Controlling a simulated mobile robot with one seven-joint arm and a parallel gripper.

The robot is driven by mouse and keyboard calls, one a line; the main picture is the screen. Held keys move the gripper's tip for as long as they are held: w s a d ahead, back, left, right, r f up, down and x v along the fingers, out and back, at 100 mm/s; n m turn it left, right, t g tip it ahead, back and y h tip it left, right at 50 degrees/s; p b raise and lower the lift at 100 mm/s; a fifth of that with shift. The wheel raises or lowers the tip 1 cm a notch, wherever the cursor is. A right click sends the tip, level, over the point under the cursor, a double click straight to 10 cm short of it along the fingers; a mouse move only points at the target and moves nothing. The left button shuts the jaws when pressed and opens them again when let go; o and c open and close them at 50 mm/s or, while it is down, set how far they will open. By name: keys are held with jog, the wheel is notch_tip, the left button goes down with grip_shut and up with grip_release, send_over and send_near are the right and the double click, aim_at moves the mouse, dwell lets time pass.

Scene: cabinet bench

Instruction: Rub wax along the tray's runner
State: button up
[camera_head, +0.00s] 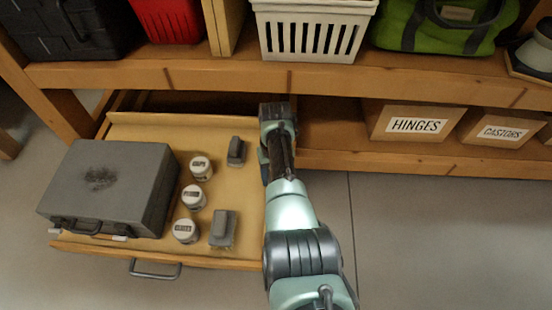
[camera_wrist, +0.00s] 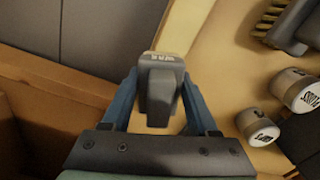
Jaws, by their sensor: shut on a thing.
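The wooden tray (camera_head: 250,205) is pulled out from under the bench; its floor also shows in the wrist view (camera_wrist: 228,75). My gripper (camera_wrist: 160,88) is shut on a grey block of wax (camera_wrist: 160,72), with a blue finger on each side and a pale lettered end. In the head view my gripper (camera_head: 276,150) is over the tray's right edge, near the bench, and the wax is hidden. In the wrist view the wax is at the tray's side edge (camera_wrist: 181,28), where the runner would be. I cannot tell whether they touch.
A grey case (camera_head: 112,190) fills the tray's left part. Several labelled tins (camera_head: 193,197) and two grey-backed brushes (camera_head: 223,229) stand between it and my arm. The bench shelf (camera_head: 200,68) is above the tray's back. Cardboard boxes (camera_head: 415,122) are to the right. The floor (camera_head: 430,230) there is clear.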

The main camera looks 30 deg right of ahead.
jog(key=shift+s+a+r+p, duration=0.1)
jog(key=shift+s+a+p, duration=0.35)
jog(key=shift+p, duration=0.5)
jog(key=shift+s+a+r+p, duration=0.1)
jog(key=shift+s+a+p, duration=0.1)
jog(key=shift+s+p, duration=0.55)
jog(key=shift+s+a+f+p, duration=0.15)
jog(key=shift+a+f+p, duration=0.1)
jog(key=shift+p, duration=0.4)
jog(key=p, duration=0.1)
jog(key=s+a+p, duration=0.1)
jog(key=shift+s+r+p, duration=0.2)
jog(key=shift+s+p, duration=0.05)
jog(key=shift+p, duration=0.1)
jog(key=shift+s+a+f+p, duration=0.15)
jog(key=shift+s+a+p, duration=0.3)
jog(key=shift+s+p, duration=0.35)
